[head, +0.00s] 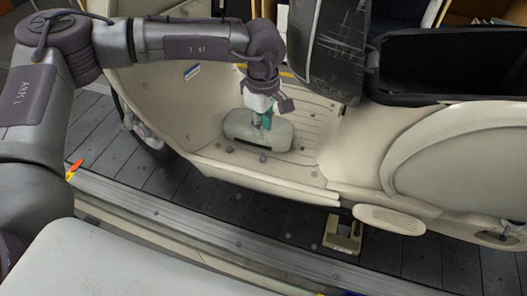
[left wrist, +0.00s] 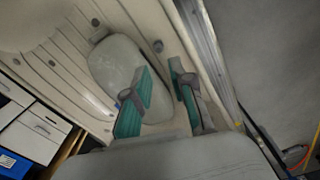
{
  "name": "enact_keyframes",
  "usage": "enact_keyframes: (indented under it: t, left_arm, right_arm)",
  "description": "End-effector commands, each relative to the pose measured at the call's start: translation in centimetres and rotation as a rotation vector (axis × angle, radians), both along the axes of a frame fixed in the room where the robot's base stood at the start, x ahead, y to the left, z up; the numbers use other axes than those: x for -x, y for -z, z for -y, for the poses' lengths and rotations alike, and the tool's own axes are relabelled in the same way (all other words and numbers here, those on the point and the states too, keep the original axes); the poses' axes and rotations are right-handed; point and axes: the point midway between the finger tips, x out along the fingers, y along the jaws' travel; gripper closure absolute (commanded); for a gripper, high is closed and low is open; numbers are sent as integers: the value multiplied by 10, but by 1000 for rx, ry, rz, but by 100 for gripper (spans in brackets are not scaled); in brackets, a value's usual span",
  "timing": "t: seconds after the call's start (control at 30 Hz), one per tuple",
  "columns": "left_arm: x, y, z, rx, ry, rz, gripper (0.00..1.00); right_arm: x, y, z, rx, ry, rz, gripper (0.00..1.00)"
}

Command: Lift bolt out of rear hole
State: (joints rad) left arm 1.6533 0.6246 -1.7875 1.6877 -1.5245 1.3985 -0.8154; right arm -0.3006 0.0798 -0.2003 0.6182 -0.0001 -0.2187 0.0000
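My left gripper (head: 266,124) is over the scooter's footwell, at an oval grey-beige cover (head: 245,138). The cover (left wrist: 115,62) lies behind the fingers there, on the ribbed floorboard. Small dark round spots, bolt heads or holes, dot the floorboard around the cover; one dark round spot (left wrist: 157,46) is just beyond the fingertips, and another dark spot (head: 262,158) lies in front of the cover. I cannot tell which is the rear hole. My right gripper is not in view.
The beige scooter body (head: 450,155) and its dark open seat (head: 445,65) rise at the right. The grey slat conveyor (head: 185,195) runs below, with a metal rail (head: 200,225) along its near side. A beige block (head: 342,232) stands under the scooter.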

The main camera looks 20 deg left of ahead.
Motion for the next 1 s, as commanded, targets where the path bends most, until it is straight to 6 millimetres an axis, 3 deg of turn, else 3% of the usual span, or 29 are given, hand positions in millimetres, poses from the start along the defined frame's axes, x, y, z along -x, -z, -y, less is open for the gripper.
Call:
enact_keyframes:
  t: [0.13,0.43,0.7,1.0]
  left_arm:
    - [0,27,0,0,-1,-2,76]
    - [0,52,-1,1,0,-2,76]
    - [-1,89,-2,3,0,-2,76]
    - [-2,94,-2,4,0,-1,78]
  right_arm:
    - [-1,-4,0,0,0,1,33]
    - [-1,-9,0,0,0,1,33]
    - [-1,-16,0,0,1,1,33]
    - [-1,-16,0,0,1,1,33]
